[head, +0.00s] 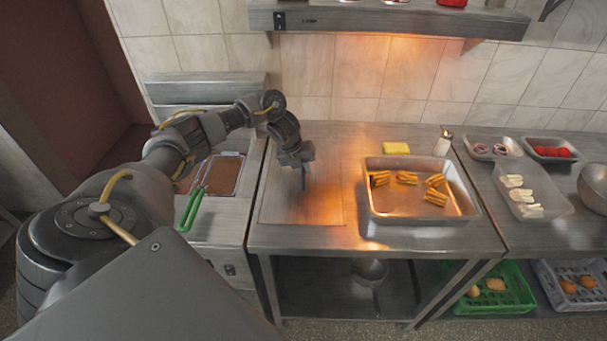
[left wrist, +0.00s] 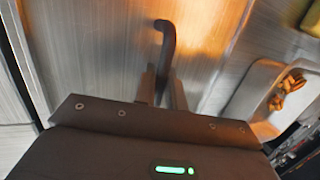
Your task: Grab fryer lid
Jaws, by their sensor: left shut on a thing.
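The fryer lid (head: 318,210) looks like a flat rectangular metal plate lying on the steel table, left of the tray. Its dark bent handle (left wrist: 166,38) stands up in the left wrist view. My left gripper (head: 303,182) is over the lid, pointing down, and is shut on the handle. In the left wrist view its fingers (left wrist: 163,88) close around the handle's near part, which they partly hide. I cannot tell any gap under the lid. The fryer (head: 213,222), with brown oil, is left of the table. My right gripper is out of view.
A basket with green handles (head: 190,210) sits in the fryer. A metal tray (head: 400,213) of fries stands right of the lid, with a yellow block (head: 396,148) and a shaker (head: 443,144) behind. Food containers (head: 545,195) fill the right counter. A shelf (head: 390,20) hangs above.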

